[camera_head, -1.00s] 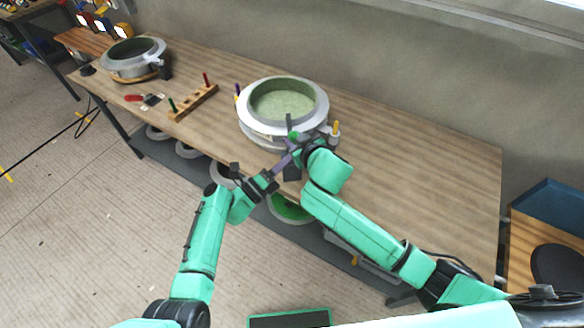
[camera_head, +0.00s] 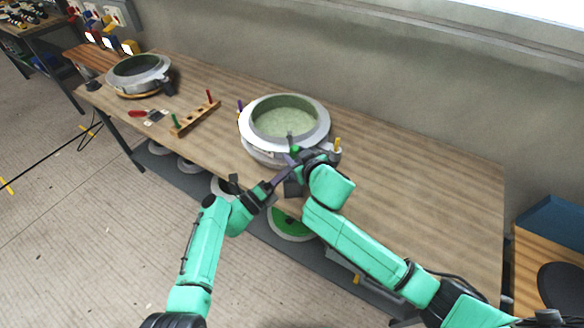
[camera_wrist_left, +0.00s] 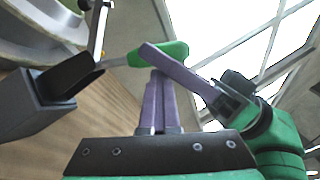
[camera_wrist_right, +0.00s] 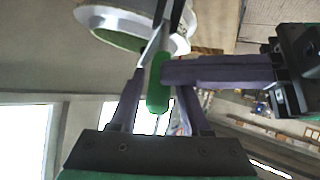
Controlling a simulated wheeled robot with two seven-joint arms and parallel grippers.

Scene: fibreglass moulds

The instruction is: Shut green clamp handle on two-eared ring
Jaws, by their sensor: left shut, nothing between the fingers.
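The pale grey ring (camera_head: 322,122) with a green inside stands on the wooden table, and my arms meet at its front edge. The green clamp handle (camera_wrist_left: 170,53) is at this edge; it also shows in the right wrist view (camera_wrist_right: 158,95). My left gripper (camera_wrist_left: 157,75) is shut and empty, its fingertips close beside the handle; whether they touch it I cannot tell. My right gripper (camera_wrist_right: 160,80) is open, its purple fingers apart on either side of the handle in its wrist view. In the head view, my right wrist hides part of the clamp.
A purple handle (camera_head: 240,105) and a yellow handle (camera_head: 337,144) stand at the ring's sides. A wooden rack (camera_head: 195,120) with red and green handles lies to the left. A second ring (camera_head: 138,75) stands farther left. The table's right part is clear.

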